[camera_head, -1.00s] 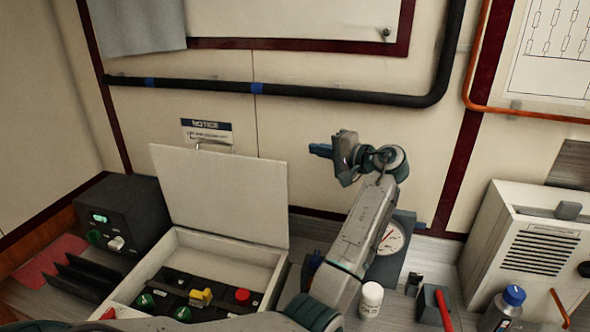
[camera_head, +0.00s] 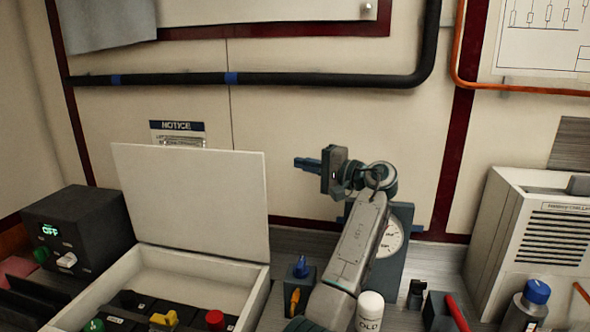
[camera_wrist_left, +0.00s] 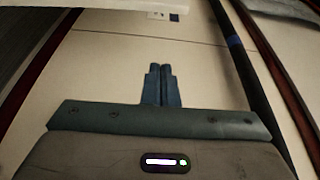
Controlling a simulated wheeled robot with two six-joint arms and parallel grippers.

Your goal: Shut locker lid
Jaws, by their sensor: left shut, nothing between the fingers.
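The locker is a white box (camera_head: 190,262) on the bench at the lower left of the head view. Its white lid (camera_head: 195,200) stands open, close to upright, at the back of the box. Inside are black modules with green, yellow and red knobs. My left gripper (camera_head: 300,163) is right of the lid's upper right corner, apart from it, with its blue fingers pointing left. In the left wrist view the fingers (camera_wrist_left: 161,85) are together with nothing between them, facing the wall panels. My right gripper is not in view.
A black device (camera_head: 80,235) with an OFF display stands left of the locker. Right of it are a small box with a blue knob (camera_head: 300,270), a dial gauge (camera_head: 392,240), a white bottle (camera_head: 369,312), a blue-capped bottle (camera_head: 528,305) and a vented white unit (camera_head: 545,235).

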